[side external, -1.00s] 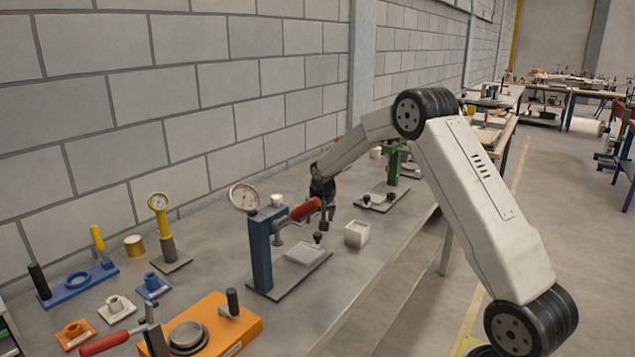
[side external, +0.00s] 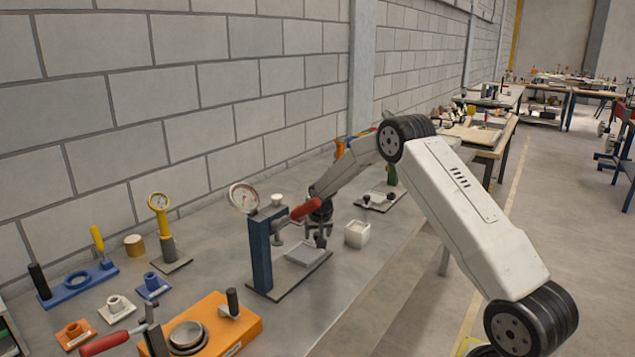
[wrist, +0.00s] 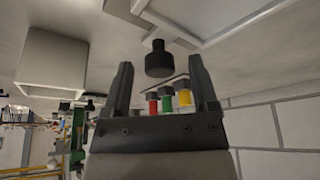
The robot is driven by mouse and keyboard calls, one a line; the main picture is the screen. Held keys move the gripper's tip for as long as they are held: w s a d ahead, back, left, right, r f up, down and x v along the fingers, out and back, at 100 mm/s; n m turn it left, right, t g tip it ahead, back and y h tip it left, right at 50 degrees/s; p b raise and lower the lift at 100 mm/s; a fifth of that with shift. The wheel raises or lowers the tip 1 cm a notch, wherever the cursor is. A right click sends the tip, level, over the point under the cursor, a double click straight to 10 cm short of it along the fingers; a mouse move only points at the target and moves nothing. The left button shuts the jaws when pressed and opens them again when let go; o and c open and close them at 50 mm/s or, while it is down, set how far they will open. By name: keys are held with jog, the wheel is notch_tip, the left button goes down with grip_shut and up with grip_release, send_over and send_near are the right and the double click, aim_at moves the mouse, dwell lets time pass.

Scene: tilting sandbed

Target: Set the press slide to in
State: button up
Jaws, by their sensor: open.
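The press has a blue column (side external: 261,252), a dial gauge (side external: 243,197) and a red lever handle (side external: 305,208), on a dark base plate. Its pale slide plate (side external: 305,255) lies on the base, with a black knob (side external: 319,240) at its far end. My gripper (side external: 320,228) is low beside the press, partly hidden by the handle. In the wrist view my open gripper (wrist: 163,72) points toward the black knob (wrist: 158,60), which appears between the fingertips. The slide plate's edge (wrist: 215,15) shows at the top. I cannot tell whether the fingers touch the knob.
A white open box (side external: 357,234) stands close right of the press, also large in the wrist view (wrist: 50,62). Another fixture with black knobs (side external: 378,202) lies behind. An orange fixture (side external: 215,312) is in front. Small coloured blocks (wrist: 168,100) show beyond the fingers.

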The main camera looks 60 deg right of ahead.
grip_shut()
dwell(1.4)
